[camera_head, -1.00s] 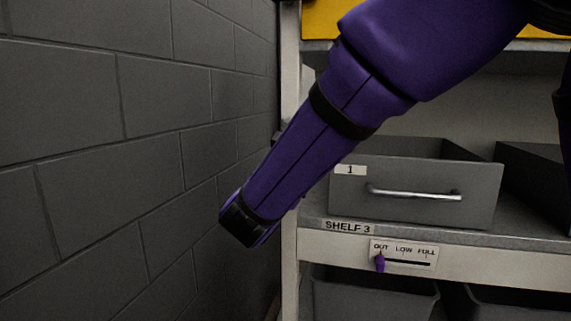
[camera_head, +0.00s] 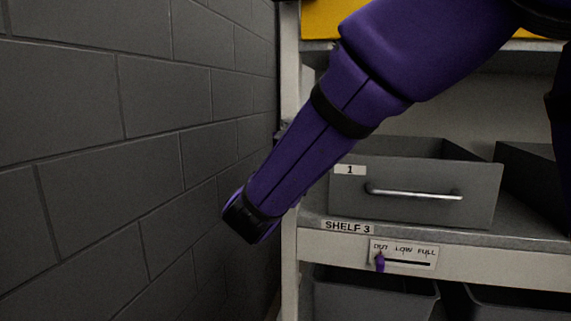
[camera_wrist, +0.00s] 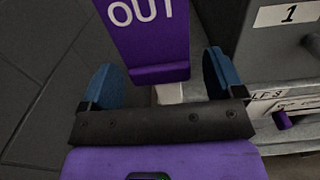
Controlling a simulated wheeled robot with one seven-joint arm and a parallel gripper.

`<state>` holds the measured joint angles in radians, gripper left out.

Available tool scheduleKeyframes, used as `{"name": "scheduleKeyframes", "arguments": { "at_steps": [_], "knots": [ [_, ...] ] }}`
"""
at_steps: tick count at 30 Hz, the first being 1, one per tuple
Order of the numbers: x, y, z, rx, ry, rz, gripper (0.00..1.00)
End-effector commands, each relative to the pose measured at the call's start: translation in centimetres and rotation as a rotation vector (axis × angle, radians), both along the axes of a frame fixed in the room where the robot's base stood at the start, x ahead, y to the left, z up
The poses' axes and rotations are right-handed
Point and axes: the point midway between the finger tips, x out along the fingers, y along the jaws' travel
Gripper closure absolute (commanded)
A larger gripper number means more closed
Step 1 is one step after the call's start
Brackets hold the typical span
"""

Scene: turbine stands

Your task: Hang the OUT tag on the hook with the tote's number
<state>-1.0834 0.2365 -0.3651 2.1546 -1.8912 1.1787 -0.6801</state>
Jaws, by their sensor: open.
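The OUT tag (camera_wrist: 155,32) is a purple plate with white letters and a raised lower lip, at the top of the wrist view; its upper part is cut off. My gripper (camera_wrist: 160,64) has two blue fingers spread wide, one on each side of the tag's lower end. Gaps show between the fingers and the tag, so neither grips it. The grey tote (camera_head: 420,193) bears the number 1 on a white label (camera_head: 349,170) and stands on the shelf. The label also shows in the wrist view (camera_wrist: 289,13). I cannot make out any hook, and my arm hides part of the head view.
Below the tote, the shelf edge reads SHELF 3 (camera_head: 347,227). A slider plate (camera_head: 404,254) marked OUT, LOW, FULL has its purple knob (camera_head: 380,263) under OUT. A grey block wall (camera_head: 130,150) stands left. Another dark tote (camera_head: 535,180) stands right.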

Motion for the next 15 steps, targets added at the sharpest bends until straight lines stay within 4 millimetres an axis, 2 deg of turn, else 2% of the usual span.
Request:
{"name": "scheduleKeyframes", "arguments": {
  "at_steps": [3, 4, 12, 13, 15],
  "knots": [
    [-0.01, 0.03, 0.01, 0.000, 0.000, 0.000, 0.13],
    [-0.02, 0.02, 0.01, 0.000, 0.000, 0.000, 0.17],
    [-0.01, 0.03, 0.01, 0.000, 0.000, 0.000, 0.79],
    [-0.01, 0.03, 0.01, 0.000, 0.000, 0.000, 0.84],
    [-0.02, 0.03, 0.01, 0.000, 0.000, 0.000, 0.84]
  ]
}}
